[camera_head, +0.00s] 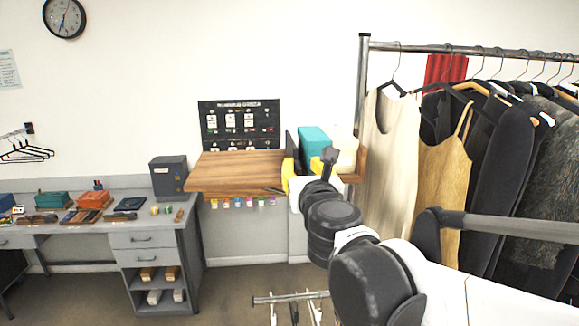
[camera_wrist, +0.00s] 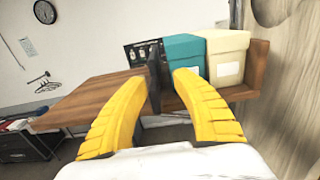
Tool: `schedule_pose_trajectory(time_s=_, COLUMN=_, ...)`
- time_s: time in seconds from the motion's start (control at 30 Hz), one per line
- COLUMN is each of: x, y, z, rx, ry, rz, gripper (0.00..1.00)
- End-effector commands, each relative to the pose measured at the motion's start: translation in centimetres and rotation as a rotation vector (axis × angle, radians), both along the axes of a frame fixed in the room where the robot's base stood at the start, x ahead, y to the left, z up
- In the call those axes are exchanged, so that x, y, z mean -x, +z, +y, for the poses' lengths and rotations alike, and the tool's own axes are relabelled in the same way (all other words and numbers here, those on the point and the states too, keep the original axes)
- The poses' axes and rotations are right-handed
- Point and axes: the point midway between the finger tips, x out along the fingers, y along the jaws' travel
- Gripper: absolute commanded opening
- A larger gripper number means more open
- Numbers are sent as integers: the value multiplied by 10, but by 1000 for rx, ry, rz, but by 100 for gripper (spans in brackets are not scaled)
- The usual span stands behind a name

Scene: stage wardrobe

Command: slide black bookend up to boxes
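The black bookend (camera_wrist: 154,68) stands upright on the wooden shelf (camera_wrist: 95,97), just left of the teal box (camera_wrist: 183,48). The gap between them looks narrow; I cannot tell if they touch. The cream box (camera_wrist: 228,58) stands right of the teal box, by the shelf's wooden end. In the head view the bookend (camera_head: 291,148), teal box (camera_head: 314,140) and cream box (camera_head: 346,152) are partly behind my arm. My gripper (camera_wrist: 160,80) has its yellow fingers apart, the bookend showing between their tips. I cannot tell whether either finger touches it.
The shelf's left part (camera_head: 235,168) is bare, with a dark board (camera_head: 239,124) standing behind. Colored tags hang below its front edge. A clothes rack (camera_head: 450,50) with garments is close on the right. A grey desk (camera_head: 150,225) stands lower left.

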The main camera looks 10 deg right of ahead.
Motion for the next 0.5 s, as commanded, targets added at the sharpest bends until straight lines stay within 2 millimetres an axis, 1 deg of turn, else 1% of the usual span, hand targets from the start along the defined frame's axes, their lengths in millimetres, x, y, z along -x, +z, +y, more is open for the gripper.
schedule_pose_trajectory(time_s=0.17, x=8, y=0, z=0, rx=0, ry=1, rz=0, gripper=32)
schedule_pose_trajectory(time_s=0.27, x=23, y=0, z=0, rx=-1, ry=1, rz=0, gripper=32)
schedule_pose_trajectory(time_s=0.5, x=73, y=0, z=1, rx=-2, ry=2, rz=0, gripper=32)
